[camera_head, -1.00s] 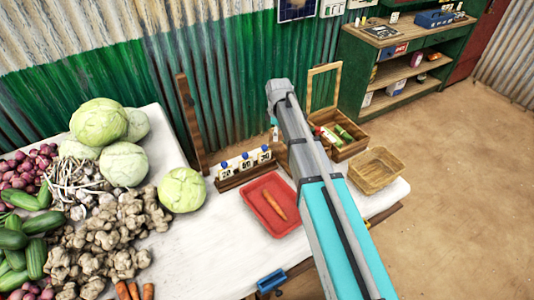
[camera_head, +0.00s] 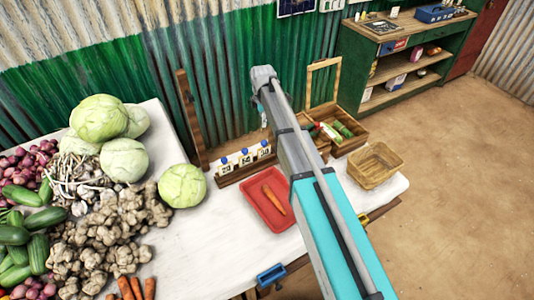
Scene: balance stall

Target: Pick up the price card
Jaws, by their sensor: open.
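Several white price cards with dark print and blue tops stand in a wooden rack at the back of the white table; three show clearly, a left card (camera_head: 226,168), a middle card (camera_head: 246,160) and a right card (camera_head: 264,153). The print is too small to read surely. My arm reaches in from the lower right. Only a small part of my gripper (camera_head: 263,117) shows, below the arm's end, above and behind the right card. It is open and apart from the cards. The arm hides the rest of it.
A red tray (camera_head: 250,194) with a carrot (camera_head: 274,199) lies in front of the rack. A cabbage (camera_head: 182,186) stands at the left. An open wooden box (camera_head: 352,148) and an empty basket (camera_head: 376,180) are at the right. A wooden post (camera_head: 190,120) rises behind the rack.

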